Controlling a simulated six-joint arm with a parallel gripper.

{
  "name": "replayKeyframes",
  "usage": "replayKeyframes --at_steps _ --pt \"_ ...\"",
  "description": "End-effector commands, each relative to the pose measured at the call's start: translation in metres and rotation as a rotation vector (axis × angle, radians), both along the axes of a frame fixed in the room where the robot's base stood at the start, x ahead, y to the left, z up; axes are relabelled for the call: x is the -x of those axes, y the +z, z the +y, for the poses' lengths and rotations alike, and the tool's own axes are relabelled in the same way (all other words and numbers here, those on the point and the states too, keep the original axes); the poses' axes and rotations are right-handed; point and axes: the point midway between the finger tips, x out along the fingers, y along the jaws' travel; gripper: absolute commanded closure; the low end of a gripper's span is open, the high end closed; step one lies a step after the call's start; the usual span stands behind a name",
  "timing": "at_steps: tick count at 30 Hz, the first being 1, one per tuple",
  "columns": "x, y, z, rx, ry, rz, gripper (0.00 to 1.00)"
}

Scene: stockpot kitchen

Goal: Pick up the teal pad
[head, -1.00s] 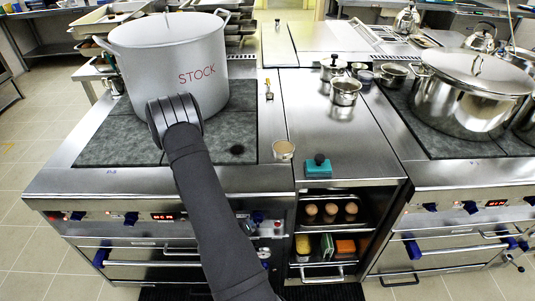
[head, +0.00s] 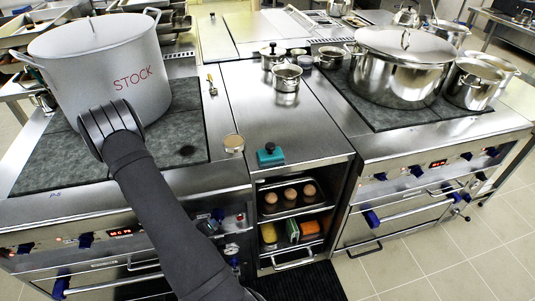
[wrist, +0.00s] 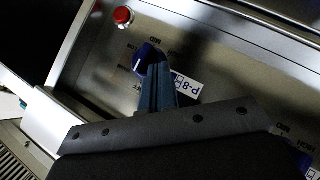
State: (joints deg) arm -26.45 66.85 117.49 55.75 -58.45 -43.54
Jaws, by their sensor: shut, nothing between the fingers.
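The teal pad (head: 270,157) is a small teal block with a dark round knob on top. In the head view it stands near the front edge of the steel counter between the two cooktops. My gripper (wrist: 157,85) shows in the wrist view with its narrow blue-grey fingers together and empty. It is over a steel control panel, close to a blue knob (wrist: 147,57) and a P-8 label. The pad does not show in the wrist view. In the head view my arm crosses the left range, and I cannot make out the fingers clearly.
A large STOCK pot (head: 105,75) stands on the left cooktop, near my arm. A small round tin (head: 234,144) is left of the pad. Below the counter are open shelves (head: 318,206) with several items. Steel pots (head: 402,70) stand on the right cooktop.

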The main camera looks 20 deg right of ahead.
Motion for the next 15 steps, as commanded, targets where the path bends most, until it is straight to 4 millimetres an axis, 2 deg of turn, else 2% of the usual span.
replayKeyframes --at_steps 14,15 --pt "0.0000 0.0000 0.0000 0.000 0.000 0.000 1.00" --pt "0.0000 0.0000 0.0000 0.000 0.000 0.000 0.94"
